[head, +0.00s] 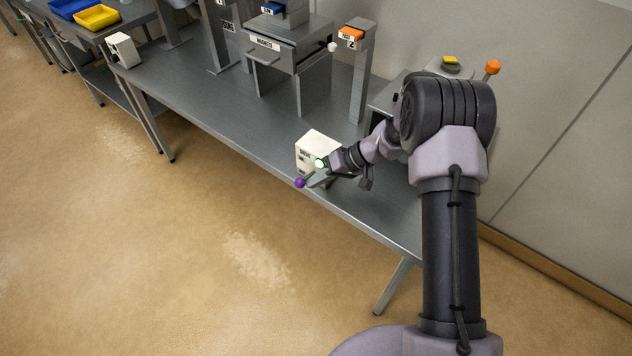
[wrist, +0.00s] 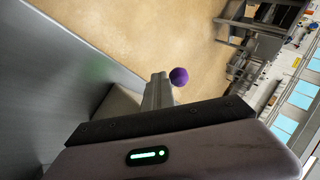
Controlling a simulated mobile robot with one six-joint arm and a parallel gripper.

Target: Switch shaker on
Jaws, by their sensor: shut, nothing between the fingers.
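A cream box (head: 316,146) stands at the front edge of the grey bench, with a small label too blurred to read. A lever with a purple ball knob (head: 299,183) sticks out at its front, over the bench edge. My gripper (head: 312,181) is shut and empty, its fingertips right beside the knob. In the wrist view, the purple knob (wrist: 179,76) shows just past and to the right of the closed fingertips (wrist: 159,80). I cannot tell whether they touch it. My gripper hides the lower part of the box. No label that I can read says shaker.
The grey bench (head: 225,105) carries a hooded unit (head: 285,50) with a white knob, and a post (head: 358,75) with an orange top labelled 2. An orange knob (head: 492,67) shows behind my arm. Another white box (head: 123,50) stands far left. The floor in front is clear.

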